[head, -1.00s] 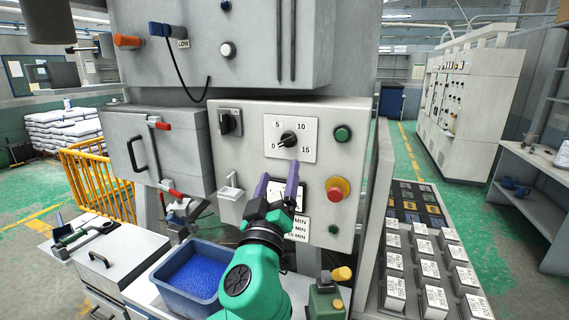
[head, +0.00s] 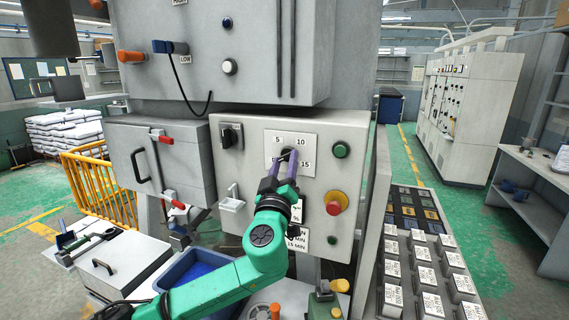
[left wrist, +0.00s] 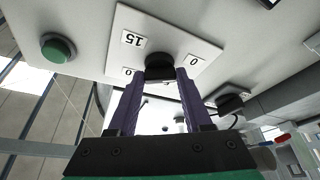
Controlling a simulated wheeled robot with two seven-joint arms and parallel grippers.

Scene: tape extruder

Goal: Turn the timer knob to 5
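The timer knob is a black dial (head: 288,154) on a white plate (head: 273,139) marked 5, 10 and 15 in the head view; the gripper covers the lower left of the plate. In the left wrist view the knob (left wrist: 160,66) shows upside down, with the 15 and 0 labels beside it. My left gripper (head: 287,161) is up at the knob, its purple fingers on either side of it. In the left wrist view the fingers (left wrist: 162,76) are apart, with no clear grip on the knob. The knob's pointer is hidden. My right gripper is out of view.
The grey panel also carries a black switch (head: 231,136), a green button (head: 341,150) and a red stop button (head: 335,203) close right of my gripper. A small white holder (head: 232,200) juts out at left. A blue bin (head: 178,272) sits below.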

